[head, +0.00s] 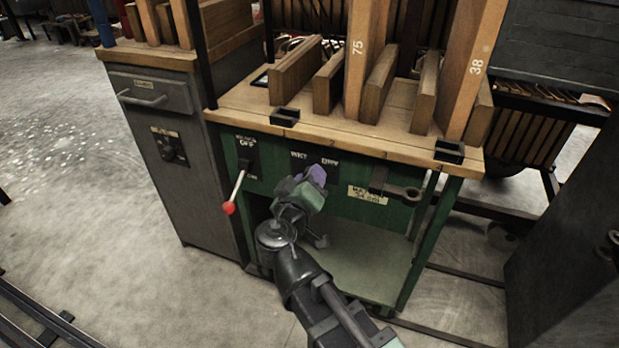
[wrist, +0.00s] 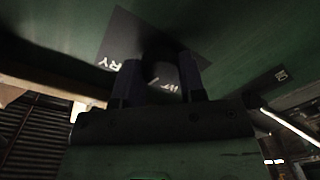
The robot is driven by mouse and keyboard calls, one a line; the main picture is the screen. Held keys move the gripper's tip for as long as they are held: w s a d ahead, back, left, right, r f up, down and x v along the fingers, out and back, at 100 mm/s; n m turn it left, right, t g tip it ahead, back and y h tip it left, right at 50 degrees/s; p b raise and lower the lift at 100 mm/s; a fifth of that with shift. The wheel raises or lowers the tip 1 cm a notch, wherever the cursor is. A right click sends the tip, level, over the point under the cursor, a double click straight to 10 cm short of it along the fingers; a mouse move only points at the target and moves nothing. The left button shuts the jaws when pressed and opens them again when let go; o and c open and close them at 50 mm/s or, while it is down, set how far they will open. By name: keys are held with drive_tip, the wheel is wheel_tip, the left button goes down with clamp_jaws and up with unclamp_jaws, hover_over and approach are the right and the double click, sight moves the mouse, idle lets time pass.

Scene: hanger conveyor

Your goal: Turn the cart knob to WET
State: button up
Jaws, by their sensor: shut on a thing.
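The green cart (head: 340,208) with a wooden top stands in the middle of the head view. On its front is a small dark plate (head: 320,157) with white lettering on its two sides. My gripper (head: 316,176) is at this plate and covers the knob in the head view. In the wrist view the dark round knob (wrist: 160,68) sits between the two fingers of my gripper (wrist: 161,84), which are shut on it. White letters ending in "RY" show left of the knob, and partly covered letters show at its right. The knob's pointing direction cannot be made out.
A lever with a red ball (head: 229,208) sticks out left of my gripper. A bracket with a ring (head: 403,191) is to the right. Wooden boards (head: 297,70) stand on the cart top. A grey cabinet (head: 160,140) stands at left, with open floor before it.

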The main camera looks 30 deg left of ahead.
drive_tip(key=n+h, duration=0.1)
drive_tip(key=n, duration=0.9)
drive_tip(key=shift+n, duration=0.4)
idle(0.4)
drive_tip(key=o, duration=0.9)
drive_tip(key=shift+a, duration=0.1)
drive_tip(key=shift+s, duration=0.15)
drive_tip(key=p+v, duration=0.1)
drive_tip(key=v, duration=0.9)
drive_tip(key=shift+s, duration=0.3)
